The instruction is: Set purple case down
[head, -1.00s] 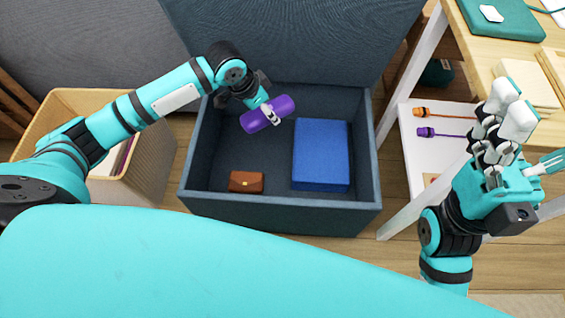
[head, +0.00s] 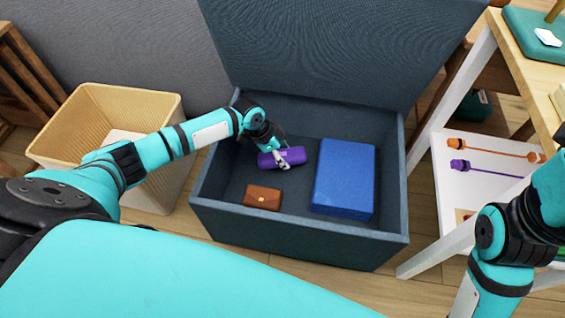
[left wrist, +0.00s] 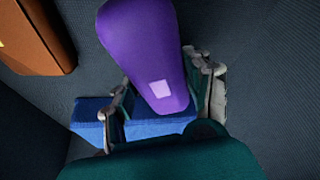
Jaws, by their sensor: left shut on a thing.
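The purple case (head: 293,156) is inside the open dark blue-grey storage box (head: 290,225), toward its back left. My left gripper (head: 279,160) is shut on it. In the left wrist view the purple case (left wrist: 145,45) sits between the fingers of my left gripper (left wrist: 165,95), with a small pale square on its side. Whether the case touches the box floor I cannot tell. My right arm shows at the lower right of the head view, but its gripper is out of the frame.
A brown pouch (head: 263,197) lies in front of the case and a blue box (head: 344,178) to its right, both in the storage box. A beige bin (head: 110,100) stands at left. A white shelf (head: 470,180) with orange and purple items is at right.

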